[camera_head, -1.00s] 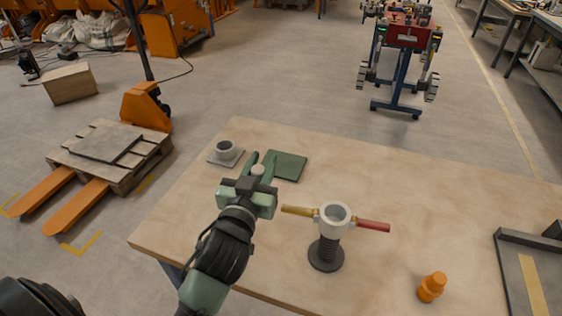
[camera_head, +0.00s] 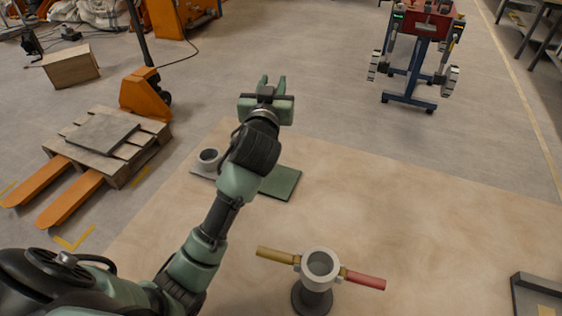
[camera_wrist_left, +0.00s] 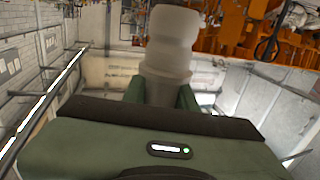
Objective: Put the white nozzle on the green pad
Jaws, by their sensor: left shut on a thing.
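My left gripper (camera_head: 272,84) is raised, its fingers pointing away beyond the far edge of the table in the head view. In the left wrist view it is shut on the pale white nozzle (camera_wrist_left: 171,45), which stands up between the green fingers. I cannot make out the nozzle in the head view. The green pad (camera_head: 283,184) lies flat on the table, partly hidden behind my left forearm, and its visible part is bare. My right gripper is not in view.
A grey ring on a square plate (camera_head: 208,158) sits left of the pad, partly behind my arm. A stand with a white ring and yellow and red handles (camera_head: 320,265) is at the front. A dark tray (camera_head: 527,285) is at the right. The table (camera_head: 430,220) is clear between.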

